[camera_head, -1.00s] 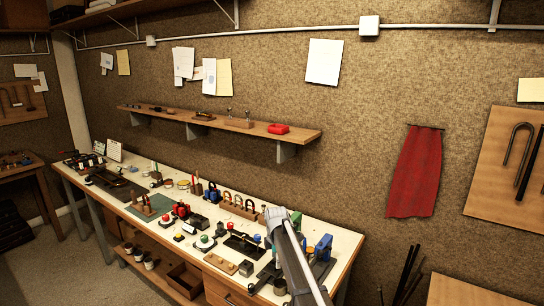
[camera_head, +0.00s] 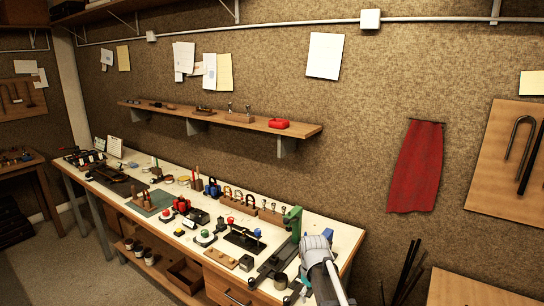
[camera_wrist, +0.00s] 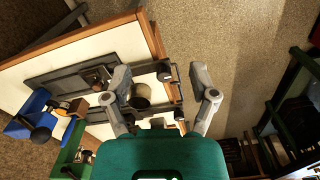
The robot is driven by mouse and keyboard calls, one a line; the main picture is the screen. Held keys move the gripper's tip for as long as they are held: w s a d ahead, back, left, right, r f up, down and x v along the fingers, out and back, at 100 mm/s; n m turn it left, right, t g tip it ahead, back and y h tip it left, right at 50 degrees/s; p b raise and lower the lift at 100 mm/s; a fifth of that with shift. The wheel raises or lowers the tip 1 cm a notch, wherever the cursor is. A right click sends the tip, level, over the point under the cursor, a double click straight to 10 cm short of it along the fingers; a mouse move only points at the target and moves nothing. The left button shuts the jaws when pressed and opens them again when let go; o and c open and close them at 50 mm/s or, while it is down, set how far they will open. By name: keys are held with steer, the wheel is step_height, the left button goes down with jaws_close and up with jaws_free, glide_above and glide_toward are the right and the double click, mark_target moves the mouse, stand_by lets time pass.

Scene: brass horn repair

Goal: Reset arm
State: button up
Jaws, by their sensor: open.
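My gripper (camera_wrist: 159,74) is open in the wrist view, its two grey fingers spread wide with nothing held between them. The left finger overlaps the bench edge in the picture and the right finger shows over the floor. A small dark cup (camera_wrist: 141,95) shows between them, beyond the fingers; contact cannot be judged. In the head view my arm is at the lower right, in front of the bench's right end, and its fingers cannot be made out.
The workbench (camera_head: 340,232) is crowded with small tools and fixtures. A green clamp (camera_head: 292,222) stands near its right end, left of my arm. A wall shelf (camera_head: 300,131) runs above. A red cloth (camera_head: 416,168) hangs right. Dark rods (camera_head: 407,272) stand lower right.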

steer(key=s+d+f+m+b, duration=0.1)
steer(key=s+d+m, duration=0.4)
steer(key=s+m, duration=0.3)
steer(key=s, duration=0.4)
steer(key=shift+s+m, duration=0.3)
steer(key=shift+a+f, duration=0.1)
stand_by(1.4)
